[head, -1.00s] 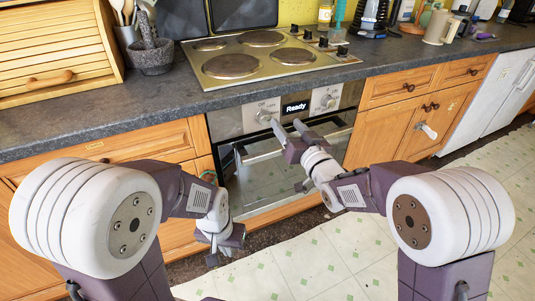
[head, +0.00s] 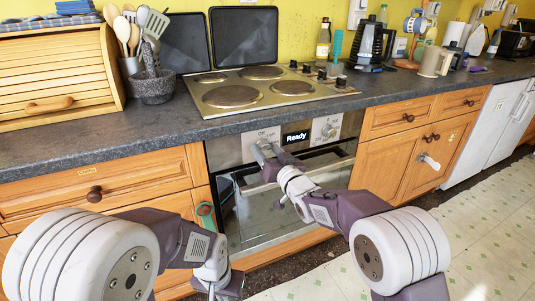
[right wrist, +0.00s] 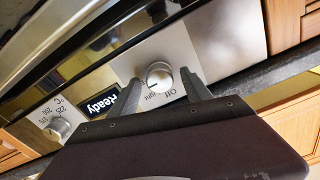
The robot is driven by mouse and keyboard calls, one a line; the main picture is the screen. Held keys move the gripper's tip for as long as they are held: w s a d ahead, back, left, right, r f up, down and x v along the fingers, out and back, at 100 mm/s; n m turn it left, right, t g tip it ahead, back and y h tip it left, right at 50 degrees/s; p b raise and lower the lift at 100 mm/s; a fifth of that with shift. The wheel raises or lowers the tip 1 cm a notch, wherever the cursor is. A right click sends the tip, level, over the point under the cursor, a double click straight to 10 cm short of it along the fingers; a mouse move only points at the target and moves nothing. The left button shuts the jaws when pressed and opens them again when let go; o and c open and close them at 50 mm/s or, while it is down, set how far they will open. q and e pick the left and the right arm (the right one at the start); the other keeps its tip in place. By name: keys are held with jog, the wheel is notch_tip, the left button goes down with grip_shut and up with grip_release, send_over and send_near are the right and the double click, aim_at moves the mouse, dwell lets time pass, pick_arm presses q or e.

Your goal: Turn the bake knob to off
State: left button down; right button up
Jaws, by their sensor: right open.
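The round silver knob labelled "Off" and "light" (right wrist: 160,75) is on the oven's front panel, left of the display in the head view, where the gripper mostly hides it. In the right wrist view, its dark mark points to the picture's lower left, past "light" rather than at "Off". My right gripper (head: 267,150) is open, its fingertips on either side of this knob; contact cannot be told. A second knob with temperature numbers (head: 328,130) also shows in the right wrist view (right wrist: 57,130). My left gripper (head: 221,288) hangs low at the left, jaws unclear.
The "Ready" display (head: 296,137) sits between the knobs. The oven door handle (head: 330,168) runs just below the panel. The hob (head: 262,88) and worktop (head: 150,118) are above. Wooden drawers (head: 95,193) flank the oven. Vinyl floor (head: 480,225) is clear at the right.

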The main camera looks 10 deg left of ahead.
grip_shut()
jog(key=shift+n, duration=0.3)
jog(key=n+b, duration=0.1)
jog(key=n, duration=0.2)
jog(key=shift+f+n+b, duration=0.1)
jog(key=shift+n+b, duration=0.3)
jog(key=n+b, duration=0.2)
jog(key=n, duration=0.2)
jog(key=shift+n, duration=0.3)
jog(key=n+b, duration=0.3)
jog(key=n, duration=0.1)
jog(key=shift+f+n, duration=0.1)
jog(key=shift+n, duration=0.2)
jog(key=shift+n+b, duration=1.35)
jog(key=shift+n, duration=0.75)
